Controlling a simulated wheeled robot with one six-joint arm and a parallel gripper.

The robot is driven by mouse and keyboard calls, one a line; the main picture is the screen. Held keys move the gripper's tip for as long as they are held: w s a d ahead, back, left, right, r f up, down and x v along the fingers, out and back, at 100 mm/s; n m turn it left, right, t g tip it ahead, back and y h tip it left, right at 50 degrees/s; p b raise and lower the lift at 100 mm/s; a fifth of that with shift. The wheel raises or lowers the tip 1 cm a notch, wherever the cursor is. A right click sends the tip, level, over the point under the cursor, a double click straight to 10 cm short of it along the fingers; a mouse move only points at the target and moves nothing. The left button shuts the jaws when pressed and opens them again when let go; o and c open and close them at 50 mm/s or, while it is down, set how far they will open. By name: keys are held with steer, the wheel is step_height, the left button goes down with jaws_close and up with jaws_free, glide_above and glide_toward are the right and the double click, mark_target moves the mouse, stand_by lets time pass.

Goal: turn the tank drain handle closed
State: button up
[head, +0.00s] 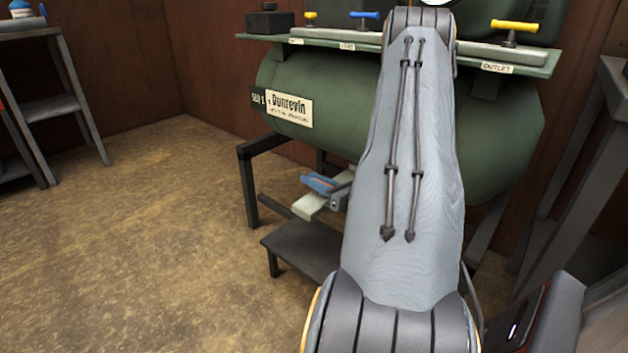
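The green tank (390,120) lies on its side on dark legs, with a "Dunrevin" label on its left end. Under it, a small blue handle (319,183) with a reddish mark shows just left of my arm; it looks like the drain handle. My upper arm hides the rest of my gripper and the drain fitting.
Yellow (514,26) and blue (365,15) valve handles sit along the shelf (530,62) above the tank, with an "OUTLET" label. A low dark step (300,248) stands beneath the blue handle. Grey stands (55,110) are at left and right. The floor at left is clear.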

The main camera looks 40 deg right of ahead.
steer(key=shift+o, duration=0.5)
steer(key=shift+s, duration=0.3)
steer(key=s+p, duration=0.2)
steer(key=s, duration=0.5)
steer(key=shift+d+p, duration=0.25)
steer(key=shift+p, duration=0.1)
steer(key=shift+s, duration=0.1)
